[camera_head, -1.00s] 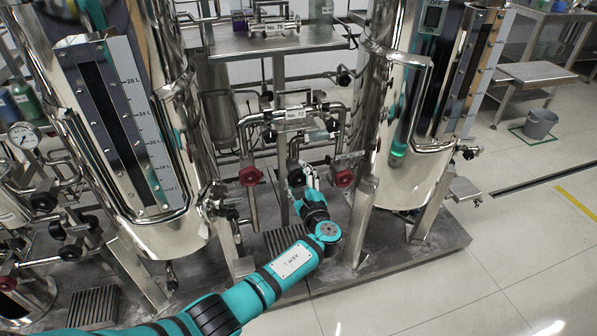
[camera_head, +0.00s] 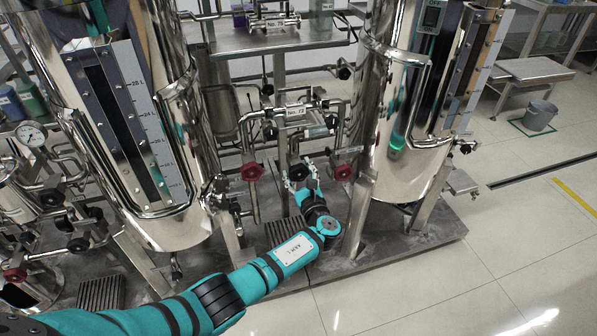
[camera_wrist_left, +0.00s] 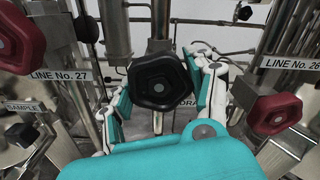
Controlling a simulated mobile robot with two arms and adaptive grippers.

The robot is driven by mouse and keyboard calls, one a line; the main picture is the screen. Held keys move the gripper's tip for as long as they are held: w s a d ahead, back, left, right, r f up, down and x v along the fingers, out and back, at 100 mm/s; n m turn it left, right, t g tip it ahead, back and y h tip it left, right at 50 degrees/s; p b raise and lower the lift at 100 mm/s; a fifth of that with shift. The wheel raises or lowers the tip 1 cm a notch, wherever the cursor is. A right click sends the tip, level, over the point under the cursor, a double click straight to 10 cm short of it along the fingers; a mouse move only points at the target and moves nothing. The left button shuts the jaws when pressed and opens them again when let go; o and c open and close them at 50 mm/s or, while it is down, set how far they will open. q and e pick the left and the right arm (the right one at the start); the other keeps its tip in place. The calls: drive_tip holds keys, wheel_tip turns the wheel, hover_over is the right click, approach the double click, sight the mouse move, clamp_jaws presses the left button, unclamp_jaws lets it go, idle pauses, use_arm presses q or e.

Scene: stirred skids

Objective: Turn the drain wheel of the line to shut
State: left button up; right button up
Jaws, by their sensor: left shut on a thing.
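The black drain wheel (camera_wrist_left: 161,80) sits in the middle of the left wrist view, on a vertical pipe, with a partly hidden label reading "DRA" behind it. My left gripper (camera_wrist_left: 160,88) has one finger on each side of the wheel and is shut on its rim. In the head view the black wheel (camera_head: 298,172) is small, low between the two steel tanks, with my left gripper (camera_head: 306,180) at it. The wheel's turn position cannot be read. My right gripper is not in view.
Red wheels flank the black one: one left (camera_wrist_left: 18,38) by the "LINE No. 27" label, one right (camera_wrist_left: 274,113). Steel tanks stand left (camera_head: 150,215) and right (camera_head: 420,180), with pipes between. Open floor (camera_head: 500,265) lies to the right.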

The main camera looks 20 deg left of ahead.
use_arm(q)
drive_tip(key=shift+f, duration=0.1)
drive_tip(key=o, duration=1.2)
drive_tip(key=shift+c, duration=0.2)
drive_tip(key=shift+d, duration=0.1)
drive_tip(key=v, duration=1.2)
